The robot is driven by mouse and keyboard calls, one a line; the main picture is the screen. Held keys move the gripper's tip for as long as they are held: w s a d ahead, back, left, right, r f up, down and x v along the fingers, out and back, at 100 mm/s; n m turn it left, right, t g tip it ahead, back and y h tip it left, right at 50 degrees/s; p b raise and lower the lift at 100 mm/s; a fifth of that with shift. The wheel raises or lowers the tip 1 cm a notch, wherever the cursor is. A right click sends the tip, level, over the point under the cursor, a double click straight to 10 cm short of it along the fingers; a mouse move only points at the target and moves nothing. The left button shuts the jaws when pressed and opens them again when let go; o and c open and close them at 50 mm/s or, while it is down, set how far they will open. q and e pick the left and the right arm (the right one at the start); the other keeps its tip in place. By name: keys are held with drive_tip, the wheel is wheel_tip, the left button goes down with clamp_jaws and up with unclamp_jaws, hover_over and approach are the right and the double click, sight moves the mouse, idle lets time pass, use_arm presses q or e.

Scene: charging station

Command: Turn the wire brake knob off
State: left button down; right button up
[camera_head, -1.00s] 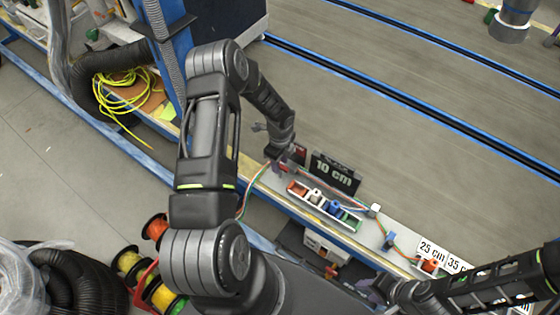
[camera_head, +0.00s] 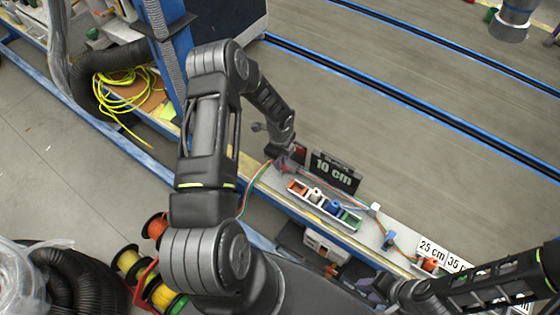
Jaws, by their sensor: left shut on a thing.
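My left gripper (camera_head: 283,162) reaches down to the wire brake at the left end of the grey rail, beside the black "10 cm" sign. It is shut on the wire brake knob, which is mostly hidden by the fingers; only a small reddish bit shows. Thin coloured wires (camera_head: 262,172) run through this spot and along the rail. My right gripper (camera_head: 372,288) is low at the right, in front of the rail, partly hidden by its own arm; its jaws are too small to read.
The black "10 cm" sign (camera_head: 335,170) stands close behind. A blue clip (camera_head: 389,239) and white distance labels (camera_head: 432,250) are further right. Wire spools (camera_head: 130,262) stand lower left.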

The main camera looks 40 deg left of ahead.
idle(0.3)
use_arm(q)
drive_tip(key=n+b, duration=0.4)
drive_tip(key=shift+f, duration=0.2)
drive_tip(key=n+b, duration=0.4)
drive_tip(key=shift+n, duration=0.3)
drive_tip(key=n+b, duration=0.3)
drive_tip(key=n, duration=0.1)
drive_tip(key=shift+r+n, duration=0.1)
drive_tip(key=shift+n, duration=0.2)
drive_tip(key=n+b, duration=0.2)
drive_tip(key=n, duration=0.2)
drive_tip(key=shift+r+n, duration=0.1)
drive_tip(key=shift+n, duration=0.3)
drive_tip(key=c, duration=1.4)
unclamp_jaws()
